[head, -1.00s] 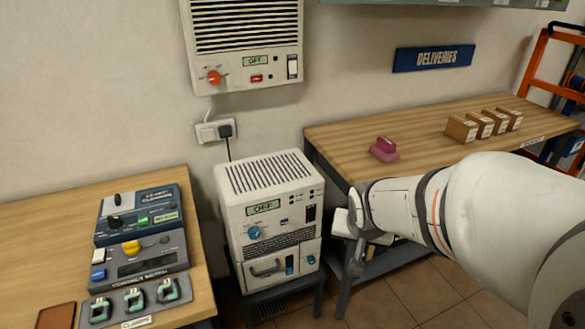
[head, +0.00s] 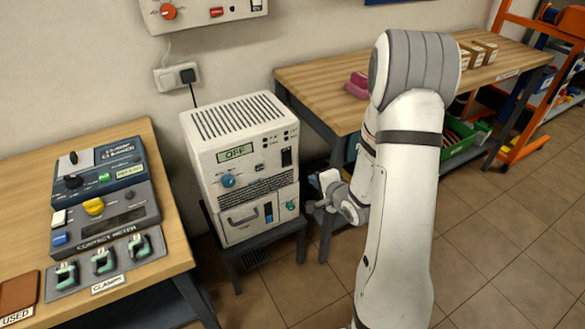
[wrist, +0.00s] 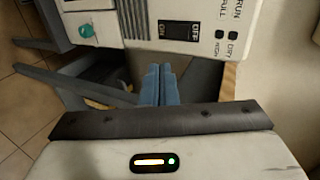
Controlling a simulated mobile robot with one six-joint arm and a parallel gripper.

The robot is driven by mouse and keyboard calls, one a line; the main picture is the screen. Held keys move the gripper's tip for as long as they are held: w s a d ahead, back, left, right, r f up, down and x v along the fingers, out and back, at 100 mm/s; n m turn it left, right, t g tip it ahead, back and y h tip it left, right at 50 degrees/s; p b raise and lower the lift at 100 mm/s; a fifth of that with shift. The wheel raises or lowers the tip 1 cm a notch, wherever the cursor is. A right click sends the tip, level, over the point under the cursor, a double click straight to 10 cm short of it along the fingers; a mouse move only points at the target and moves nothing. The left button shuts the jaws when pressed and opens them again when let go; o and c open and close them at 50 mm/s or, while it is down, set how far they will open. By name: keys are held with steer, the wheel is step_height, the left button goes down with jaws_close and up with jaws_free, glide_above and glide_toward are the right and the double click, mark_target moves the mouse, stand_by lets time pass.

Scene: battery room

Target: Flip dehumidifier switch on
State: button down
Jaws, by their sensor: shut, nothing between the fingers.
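The dehumidifier (head: 212,172) is a white boxy unit with a top grille and a display (head: 236,152) reading OFF. Its black rocker switch (head: 287,157) is at the right of the front face. In the wrist view the switch (wrist: 179,30) lies sideways, with ON at its left end and OFF at its right. My gripper (wrist: 160,72) is shut and empty, its blue fingertips in front of the panel, just below the switch in that picture. Contact does not show. In the head view my gripper (head: 330,182) is right of the unit, its fingers hard to make out.
The dehumidifier stands on a dark stool (head: 259,250) between the left bench (head: 30,185) and the right bench (head: 310,86). Another wall-mounted unit (head: 208,10) hangs above it. A green crate (head: 459,145) sits under the right bench. Tiled floor is clear in front.

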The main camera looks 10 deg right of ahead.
mark_target(289, 163)
steer(key=shift+f, duration=0.15)
steer(key=shift+w+a, duration=0.1)
steer(key=x, duration=0.8)
steer(key=r+x, duration=0.1)
steer(key=x, duration=0.4)
steer(key=shift+w+a, duration=0.1)
steer(key=shift+w, duration=0.05)
steer(key=shift+w+a, duration=0.15)
steer(key=shift+w, duration=0.3)
steer(key=shift+b, duration=0.35)
